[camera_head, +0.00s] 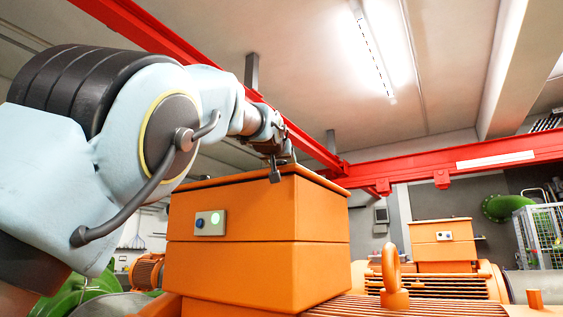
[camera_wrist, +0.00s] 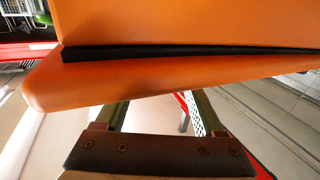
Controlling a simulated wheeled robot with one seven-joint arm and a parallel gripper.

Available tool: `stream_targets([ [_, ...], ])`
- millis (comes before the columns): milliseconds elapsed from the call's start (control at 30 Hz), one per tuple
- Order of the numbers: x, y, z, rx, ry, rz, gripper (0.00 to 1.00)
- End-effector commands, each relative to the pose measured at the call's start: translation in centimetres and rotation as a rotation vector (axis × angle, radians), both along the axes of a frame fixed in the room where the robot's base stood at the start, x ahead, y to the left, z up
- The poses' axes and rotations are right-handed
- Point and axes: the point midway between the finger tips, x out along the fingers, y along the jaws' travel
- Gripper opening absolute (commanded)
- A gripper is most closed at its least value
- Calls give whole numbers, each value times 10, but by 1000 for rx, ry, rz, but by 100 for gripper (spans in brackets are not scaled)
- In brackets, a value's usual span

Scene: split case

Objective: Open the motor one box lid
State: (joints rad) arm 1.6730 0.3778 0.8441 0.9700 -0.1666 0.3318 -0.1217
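My gripper (camera_head: 277,166) is at the lid's upper edge, near the front corner. In the wrist view, my gripper's two fingers (camera_wrist: 163,112) are spread apart, and their tips are hidden behind an orange edge (camera_wrist: 100,85) of the box. A black strip (camera_wrist: 160,50) runs along that edge. I cannot tell whether the fingers touch the lid.
A second, smaller orange box (camera_head: 440,247) stands behind on the right. An orange lifting eye (camera_head: 392,275) rises from the ribbed motor housing. Red overhead beams (camera_head: 450,165) cross above. A wire cage (camera_head: 540,235) stands at the far right.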

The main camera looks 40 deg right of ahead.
Motion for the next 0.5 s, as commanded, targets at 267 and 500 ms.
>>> stream_targets([
  [267,0,0,0,0,0,0,40],
  [500,0,0,0,0,0,0,13],
])
